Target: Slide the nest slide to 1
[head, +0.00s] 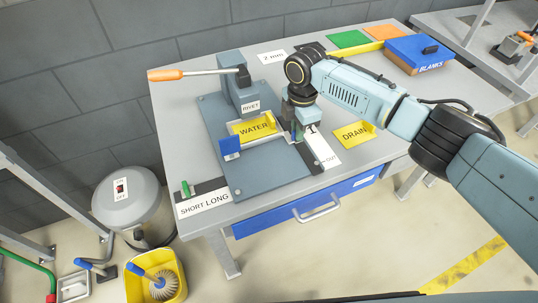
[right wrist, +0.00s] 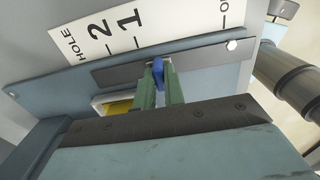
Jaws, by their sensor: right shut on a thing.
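The nest slide's blue handle (right wrist: 158,72) shows between the green fingers of my right gripper (right wrist: 160,88) in the right wrist view. The gripper is shut on it. A white scale label (right wrist: 122,32) reads HOLE, 2, 1 and, partly cut off, OUT. The handle stands close to the 1 mark, slightly on its OUT side; its exact alignment is hard to tell. In the head view my right gripper (head: 297,130) is over the right edge of the blue-grey fixture, by the label (head: 322,150), and hides the handle. My left gripper is not in view.
A yellow WATER plate (head: 254,127) is on the fixture, left of the gripper, before the RIVET press (head: 236,88) with its orange-handled lever. A yellow DRAIN plate (head: 353,134) lies to the right. A blue BLANKS box (head: 418,54) stands at the back right.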

